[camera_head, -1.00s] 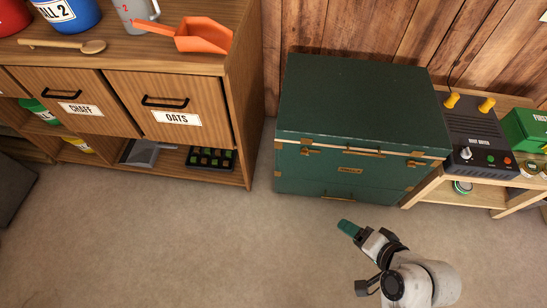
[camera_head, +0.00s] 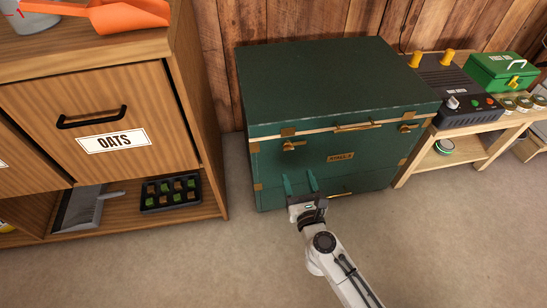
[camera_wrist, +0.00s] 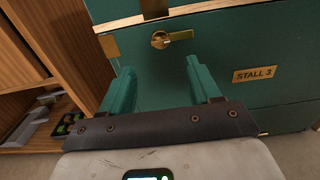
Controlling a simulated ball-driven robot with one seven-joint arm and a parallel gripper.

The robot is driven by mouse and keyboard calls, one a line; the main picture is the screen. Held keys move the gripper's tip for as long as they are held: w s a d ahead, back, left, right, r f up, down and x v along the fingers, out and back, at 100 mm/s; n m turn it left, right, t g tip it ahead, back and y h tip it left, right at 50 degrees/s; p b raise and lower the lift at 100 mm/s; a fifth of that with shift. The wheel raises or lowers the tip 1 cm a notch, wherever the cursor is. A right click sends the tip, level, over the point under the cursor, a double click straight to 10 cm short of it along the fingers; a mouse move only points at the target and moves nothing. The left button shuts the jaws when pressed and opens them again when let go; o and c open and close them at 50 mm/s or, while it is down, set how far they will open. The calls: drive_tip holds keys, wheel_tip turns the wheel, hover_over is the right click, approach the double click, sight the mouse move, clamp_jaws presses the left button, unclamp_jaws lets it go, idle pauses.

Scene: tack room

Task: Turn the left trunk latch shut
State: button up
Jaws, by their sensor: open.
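The green trunk (camera_head: 335,85) stands on the floor against the wooden wall, its lid down. Its left latch (camera_head: 293,146) is a small brass piece on the front, below the lid edge. In the wrist view the left latch (camera_wrist: 161,40) has a round boss with its lever lying sideways, pointing right. The right latch (camera_head: 408,128) sits near the trunk's right corner, also sideways. My gripper (camera_head: 299,181) is open and empty in front of the trunk, below the left latch. In the wrist view its green fingers (camera_wrist: 160,78) stand apart, with the latch beyond and between them.
A wooden cabinet (camera_head: 195,120) with an OATS drawer stands close on the left. A low wooden bench (camera_head: 455,155) on the right holds a dark control box (camera_head: 455,90) and a green first aid box (camera_head: 502,72). The carpet in front is clear.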

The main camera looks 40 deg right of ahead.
sight(289, 149)
drive_tip(key=x, duration=1)
drive_tip(key=shift+w+d+r+p, duration=0.1)
drive_tip(key=shift+w+d+p, duration=0.15)
drive_tip(key=shift+p, duration=0.1)
drive_tip(key=c, duration=1)
